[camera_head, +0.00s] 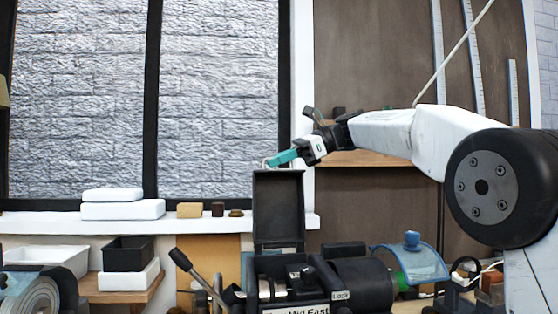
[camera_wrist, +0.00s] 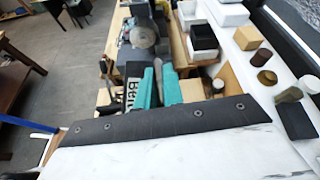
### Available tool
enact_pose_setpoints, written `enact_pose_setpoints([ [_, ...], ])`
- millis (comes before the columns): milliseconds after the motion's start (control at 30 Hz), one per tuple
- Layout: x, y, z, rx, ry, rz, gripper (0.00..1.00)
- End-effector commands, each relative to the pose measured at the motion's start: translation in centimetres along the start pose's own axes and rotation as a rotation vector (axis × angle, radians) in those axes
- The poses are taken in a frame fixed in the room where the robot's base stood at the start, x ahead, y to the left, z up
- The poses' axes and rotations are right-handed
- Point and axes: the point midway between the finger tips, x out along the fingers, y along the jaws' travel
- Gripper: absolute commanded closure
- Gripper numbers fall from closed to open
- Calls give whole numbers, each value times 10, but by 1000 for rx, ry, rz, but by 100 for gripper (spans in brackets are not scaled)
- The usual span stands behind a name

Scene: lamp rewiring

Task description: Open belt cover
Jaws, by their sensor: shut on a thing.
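The belt cover (camera_head: 278,208) is a black, tray-like lid that stands upright, swung up above the dark machine (camera_head: 290,268) in the head view. Its inner side faces the head camera. My gripper (camera_head: 270,162) has teal fingers and is at the cover's top edge, reaching in from the right. In the wrist view the two teal fingers (camera_wrist: 158,88) are shut on a narrow grey edge between them, which I take to be the belt cover's. Most of the cover is hidden behind the fingers there.
A lever (camera_head: 187,268) rises left of the machine, and a blue guard (camera_head: 411,260) stands at its right. A grinding wheel (camera_head: 50,297) is at the lower left. A black bin (camera_head: 128,253) and white boxes (camera_head: 123,209) sit at the left. A window ledge (camera_head: 40,223) runs behind.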

Motion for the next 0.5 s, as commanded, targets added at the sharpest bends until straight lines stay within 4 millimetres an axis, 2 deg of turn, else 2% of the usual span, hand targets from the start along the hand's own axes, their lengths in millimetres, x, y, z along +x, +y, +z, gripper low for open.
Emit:
enact_pose_setpoints([
  [100,2,1,2,-3,-4,5,100],
  [133,1,1,2,-3,-3,4,82],
  [200,1,1,1,-3,-3,3,69],
  [500,-3,0,0,0,-1,-1,69],
])
